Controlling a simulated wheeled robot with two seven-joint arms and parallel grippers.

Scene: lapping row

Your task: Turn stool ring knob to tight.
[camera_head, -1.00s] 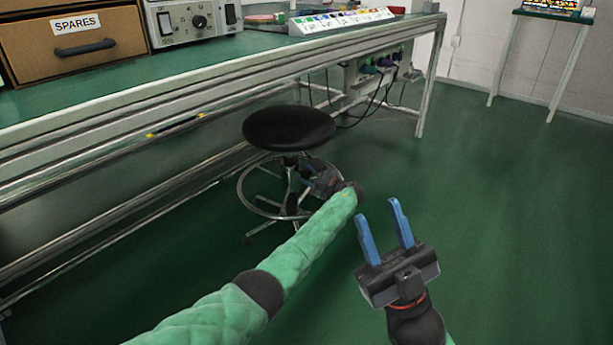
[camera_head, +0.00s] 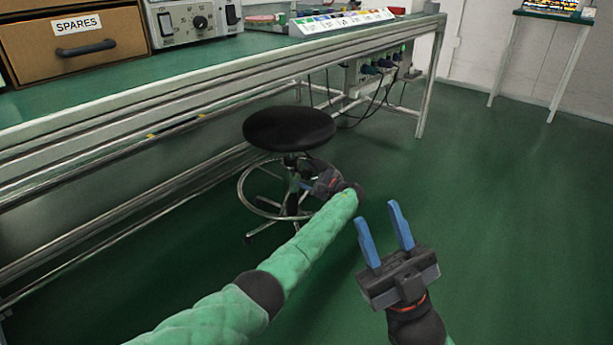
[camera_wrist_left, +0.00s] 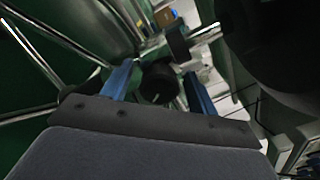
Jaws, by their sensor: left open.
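The stool has a round black seat (camera_head: 289,129) and a chrome foot ring (camera_head: 240,190) around its column. In the left wrist view a round black knob (camera_wrist_left: 158,84) with a small pale mark sits between the two blue fingers of my left gripper (camera_wrist_left: 157,72). The fingers are apart, one on each side of the knob, with gaps visible. In the head view my left gripper (camera_head: 318,184) is under the seat's right side, and its fingertips and the knob are hard to make out. My right gripper (camera_head: 386,233) is open and empty above the floor.
The long workbench (camera_head: 230,75) stands behind the stool and overhangs the floor to the left. Cables and plugs (camera_head: 385,68) hang under its right end. The dark seat underside (camera_wrist_left: 285,40) is close to my left wrist. The green floor (camera_head: 500,200) to the right is clear.

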